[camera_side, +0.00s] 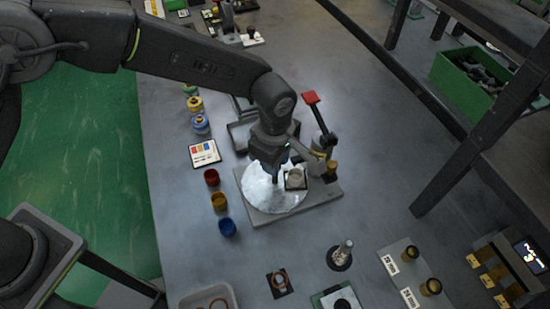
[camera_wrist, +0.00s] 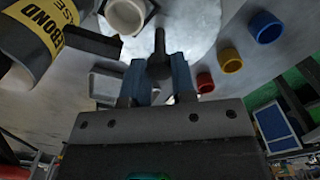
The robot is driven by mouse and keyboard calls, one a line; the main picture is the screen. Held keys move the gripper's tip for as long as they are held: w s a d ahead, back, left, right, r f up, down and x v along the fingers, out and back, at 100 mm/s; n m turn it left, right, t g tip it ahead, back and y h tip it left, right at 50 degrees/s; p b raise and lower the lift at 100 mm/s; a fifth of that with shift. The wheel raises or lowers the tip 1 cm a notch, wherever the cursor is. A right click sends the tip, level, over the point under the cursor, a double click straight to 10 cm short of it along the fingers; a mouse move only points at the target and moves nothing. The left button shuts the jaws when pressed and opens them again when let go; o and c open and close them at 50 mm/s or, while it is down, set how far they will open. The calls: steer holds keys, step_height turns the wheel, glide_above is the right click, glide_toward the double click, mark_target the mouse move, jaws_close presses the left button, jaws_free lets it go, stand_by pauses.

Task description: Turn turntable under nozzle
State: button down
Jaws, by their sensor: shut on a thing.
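The turntable (camera_side: 262,196) is a pale round disc on a grey base plate (camera_side: 322,203) in the side view; its pale top (camera_wrist: 200,25) also shows in the wrist view. My gripper (camera_side: 276,178) points down over the disc. In the wrist view its blue fingers (camera_wrist: 158,70) are shut on a dark upright peg (camera_wrist: 160,48).
Red (camera_side: 211,177), yellow (camera_side: 219,201) and blue (camera_side: 227,227) cups stand left of the turntable. A yellow-labelled cylinder (camera_wrist: 45,30) is close at upper left in the wrist view. A dark stand (camera_side: 340,257) is in front. Bench between them is clear.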

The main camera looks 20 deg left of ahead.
steer(key=shift+n, duration=2)
steer(key=c, duration=0.9)
jaws_free()
steer(key=shift+c, duration=0.2)
steer(key=shift+r, duration=0.15)
step_height(320, 180, up, 14)
steer(key=shift+f, duration=0.2)
